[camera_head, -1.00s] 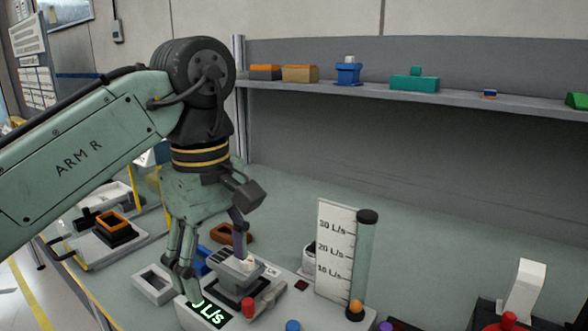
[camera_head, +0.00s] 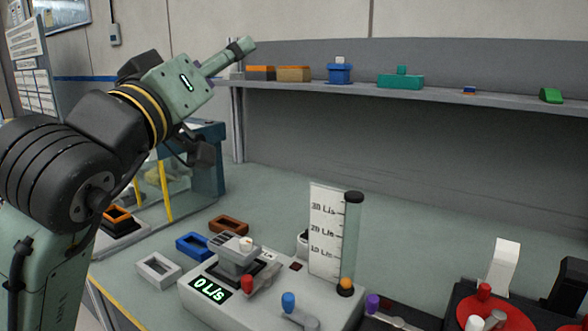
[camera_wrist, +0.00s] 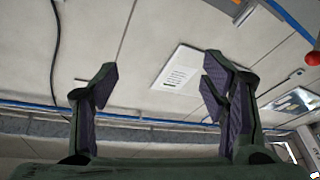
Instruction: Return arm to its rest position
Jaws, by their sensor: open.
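My arm is folded at the left of the head view, with its wrist raised above the table. My gripper (camera_head: 236,52) points up and to the right there, in front of the wall and near the left end of the shelf. In the wrist view my gripper (camera_wrist: 160,95) has its two fingers wide apart with nothing between them. Behind the fingers are a pale panelled surface and a white notice (camera_wrist: 178,78). The gripper touches nothing that I can see.
A flow module (camera_head: 215,290) reading 0 L/s stands on the table with a gauge tube (camera_head: 352,240). White (camera_head: 158,270), blue (camera_head: 192,246) and brown (camera_head: 229,225) frames lie beside it. A shelf (camera_head: 420,93) holds several small blocks. A glass-sided case (camera_head: 185,190) stands behind my arm.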

